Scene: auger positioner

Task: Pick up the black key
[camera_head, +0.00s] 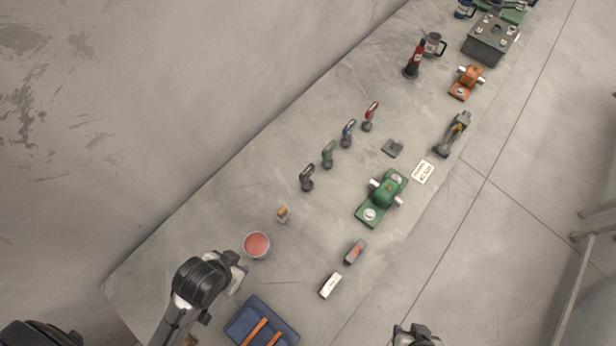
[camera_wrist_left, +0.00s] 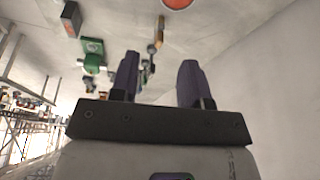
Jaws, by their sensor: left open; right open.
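The black key (camera_head: 307,177) stands upright on the table, the nearest in a row with a green key (camera_head: 328,154), a blue key (camera_head: 348,132) and a red key (camera_head: 370,116). My left gripper (camera_head: 238,270) is beside the red-topped bowl, short of the black key and apart from it; my wrist partly hides it. In the left wrist view the open, empty left fingers (camera_wrist_left: 160,62) point toward the row, where the keys are small and hard to tell apart. My right gripper (camera_head: 414,331) shows only partly at the bottom edge, far from the keys.
The red-topped bowl (camera_head: 257,244) and a small wooden piece (camera_head: 282,214) stand between my left gripper and the black key. A green vise (camera_head: 383,197) is right of the keys. A blue tray (camera_head: 247,311) is near. The wall runs along the table's left edge.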

